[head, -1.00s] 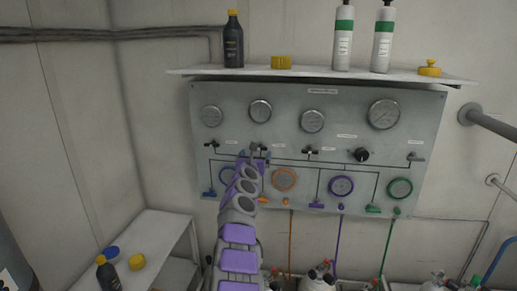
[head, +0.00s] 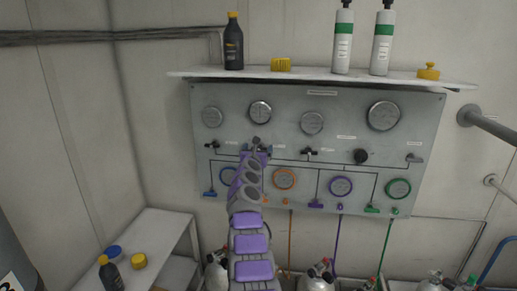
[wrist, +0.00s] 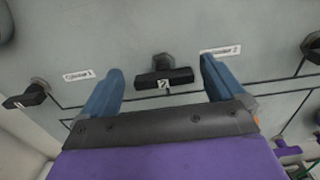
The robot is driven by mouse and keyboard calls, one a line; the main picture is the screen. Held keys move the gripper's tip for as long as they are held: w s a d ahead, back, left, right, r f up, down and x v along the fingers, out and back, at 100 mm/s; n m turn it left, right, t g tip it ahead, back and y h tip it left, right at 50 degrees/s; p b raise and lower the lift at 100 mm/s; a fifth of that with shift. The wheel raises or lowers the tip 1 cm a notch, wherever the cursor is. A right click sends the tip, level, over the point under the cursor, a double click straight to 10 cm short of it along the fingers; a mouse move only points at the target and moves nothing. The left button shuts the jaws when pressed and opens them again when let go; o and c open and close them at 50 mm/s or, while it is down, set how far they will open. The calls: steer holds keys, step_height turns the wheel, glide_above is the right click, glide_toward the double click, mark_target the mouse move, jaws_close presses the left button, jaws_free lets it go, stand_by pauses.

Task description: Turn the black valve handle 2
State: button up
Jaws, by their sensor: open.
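The black valve handle 2 (wrist: 164,80) shows in the wrist view as a horizontal bar with a "2" tag, on a dark stem fixed to the grey panel. My gripper (wrist: 159,85) is open, with one blue finger to the left of the handle and one to the right. The handle appears between the fingertips, and neither finger visibly touches it. In the head view my gripper (head: 257,145) is at the panel, and my purple arm hides most of that handle.
The grey panel (head: 340,150) carries several gauges. Another black valve handle (wrist: 27,97) is at left in the wrist view, and one more (head: 309,153) is right of my gripper. A shelf (head: 320,76) with bottles runs above. A white table (head: 165,232) stands lower left.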

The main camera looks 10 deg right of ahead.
steer(key=shift+w+d+f+p, duration=0.15)
steer(key=shift+w+p, duration=0.15)
steer(key=shift+w, duration=0.15)
steer(key=shift+w+d+f+p, duration=0.15)
steer(key=shift+w+p, duration=0.15)
steer(key=shift+w, duration=0.1)
steer(key=c, duration=1)
